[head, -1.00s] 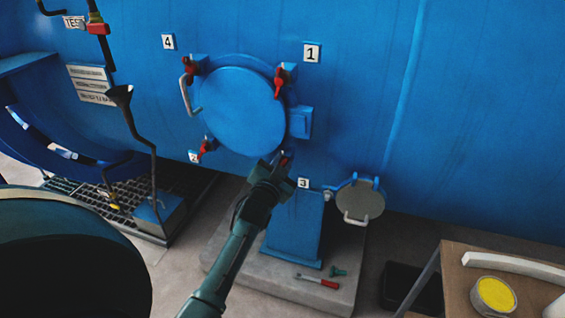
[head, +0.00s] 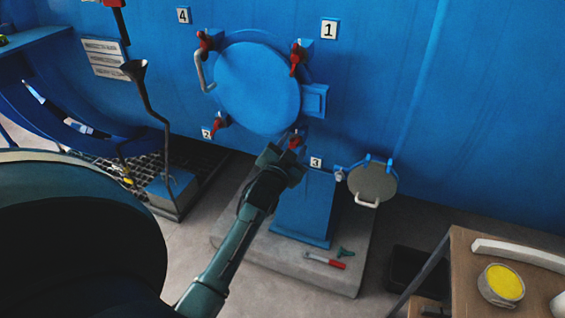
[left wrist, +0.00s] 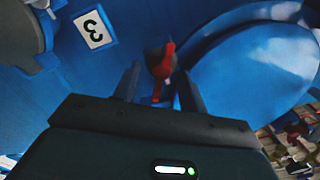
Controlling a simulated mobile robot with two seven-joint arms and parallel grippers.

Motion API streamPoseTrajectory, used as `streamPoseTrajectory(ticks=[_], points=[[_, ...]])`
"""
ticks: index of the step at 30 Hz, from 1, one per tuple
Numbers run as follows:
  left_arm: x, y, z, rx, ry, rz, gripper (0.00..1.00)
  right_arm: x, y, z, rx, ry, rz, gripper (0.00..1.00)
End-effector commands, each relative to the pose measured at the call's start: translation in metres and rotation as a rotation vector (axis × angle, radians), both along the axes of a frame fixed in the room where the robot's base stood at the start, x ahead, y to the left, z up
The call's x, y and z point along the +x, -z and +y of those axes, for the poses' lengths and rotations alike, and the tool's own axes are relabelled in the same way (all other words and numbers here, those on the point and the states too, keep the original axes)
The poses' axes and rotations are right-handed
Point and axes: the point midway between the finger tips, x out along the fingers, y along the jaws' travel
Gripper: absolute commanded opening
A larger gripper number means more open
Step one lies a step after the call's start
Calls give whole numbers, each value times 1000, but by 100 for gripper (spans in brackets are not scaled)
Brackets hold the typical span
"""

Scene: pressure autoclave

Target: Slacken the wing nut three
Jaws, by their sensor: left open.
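The red wing nut three (head: 295,142) sits at the lower right of the round blue door (head: 256,88), by the label 3 (head: 316,162). In the left wrist view the wing nut (left wrist: 163,62) shows between the fingers, with the label 3 (left wrist: 94,29) at upper left. My left gripper (head: 288,150) is open at the nut, its fingers (left wrist: 158,85) on either side of it. I cannot tell whether they touch it. In the head view the gripper partly hides the nut. My right gripper is not in view.
Other red wing nuts sit at label 1 (head: 297,58), label 4 (head: 204,42) and label 2 (head: 221,122). A small grey hatch (head: 372,183) is right of the pedestal. A red-handled tool (head: 325,260) lies on the plinth. A wooden table (head: 462,262) stands at lower right.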

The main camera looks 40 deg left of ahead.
Motion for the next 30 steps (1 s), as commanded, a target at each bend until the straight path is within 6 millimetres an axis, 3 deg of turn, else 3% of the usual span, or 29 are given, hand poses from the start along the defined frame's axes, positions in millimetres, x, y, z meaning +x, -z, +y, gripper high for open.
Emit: streamPoseTrajectory(ticks=[9, 15, 30], points=[[-71, 2, -18, -1, 0, 2, 42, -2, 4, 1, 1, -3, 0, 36], [-98, 1, -24, -2, 0, 1, 42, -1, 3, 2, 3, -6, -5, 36], [-106, 0, -26, -1, 1, -1, 42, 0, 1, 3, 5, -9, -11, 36]])
